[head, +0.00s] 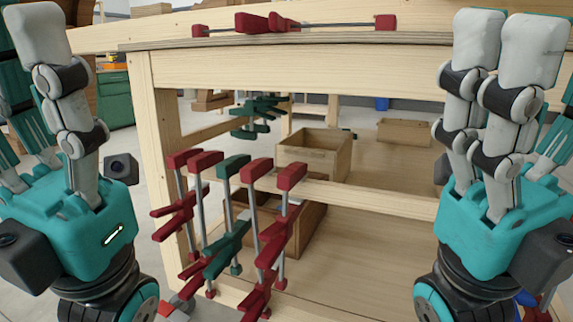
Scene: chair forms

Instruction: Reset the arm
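My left gripper (25,62) is at the left edge, beside the workbench and apart from it. Its teal palm is low and its grey fingers stand up, spread and extended, with nothing seen between them. My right gripper (540,80) is at the right edge in a similar upright pose, in front of the bench's right part. Its fingers are extended and it looks empty. Part of each gripper is cut off by the picture edge.
A wooden workbench (300,72) stands ahead, with a red bar clamp (265,23) on top. Several red and green clamps (232,165) hang on its lower rail. A wooden box (315,153) sits on the lower shelf. Grey floor (120,155) shows at left.

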